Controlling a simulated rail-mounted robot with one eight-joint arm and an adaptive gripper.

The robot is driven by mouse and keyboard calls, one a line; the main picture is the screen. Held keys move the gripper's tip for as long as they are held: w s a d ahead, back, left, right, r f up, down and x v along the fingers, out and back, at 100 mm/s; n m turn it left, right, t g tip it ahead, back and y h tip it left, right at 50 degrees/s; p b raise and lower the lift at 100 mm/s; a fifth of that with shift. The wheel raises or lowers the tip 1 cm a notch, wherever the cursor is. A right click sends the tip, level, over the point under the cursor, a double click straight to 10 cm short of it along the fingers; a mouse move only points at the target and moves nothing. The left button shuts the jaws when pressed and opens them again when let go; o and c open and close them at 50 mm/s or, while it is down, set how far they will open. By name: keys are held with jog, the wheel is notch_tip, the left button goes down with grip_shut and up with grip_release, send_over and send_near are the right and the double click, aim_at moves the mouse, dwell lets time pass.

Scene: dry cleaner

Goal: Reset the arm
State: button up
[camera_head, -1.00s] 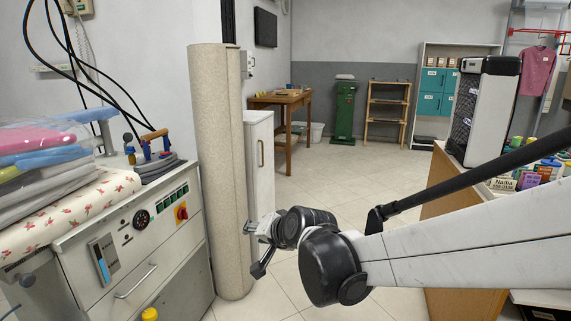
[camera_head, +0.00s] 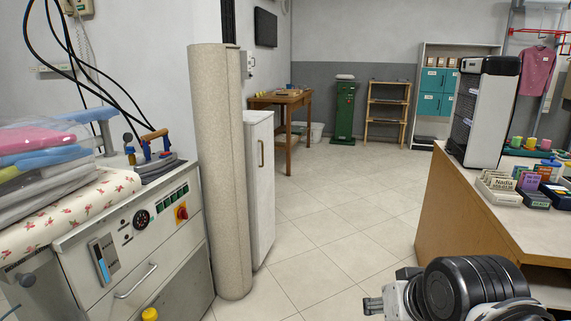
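My arm (camera_head: 470,290) shows only at the bottom right of the head view, as a black rounded joint with pale metal parts. It is low in front of the wooden counter's near end. A small metal part (camera_head: 374,304) sticks out on its left side and may belong to my gripper. The fingertips cannot be made out, and nothing held is visible.
A wooden counter (camera_head: 462,215) with card boxes (camera_head: 497,185) and a white machine (camera_head: 488,115) stands on the right. An ironing station (camera_head: 130,250) and a tall beige roll (camera_head: 215,170) stand on the left. The tiled floor (camera_head: 330,215) between them is clear.

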jog(key=s+d+f, duration=0.2)
jog(key=s+d, duration=0.1)
jog(key=s, duration=0.1)
notch_tip(320, 180, up, 19)
jog(key=p, duration=1.8)
jog(key=shift+a+f+h, duration=0.15)
jog(key=shift+h, duration=0.25)
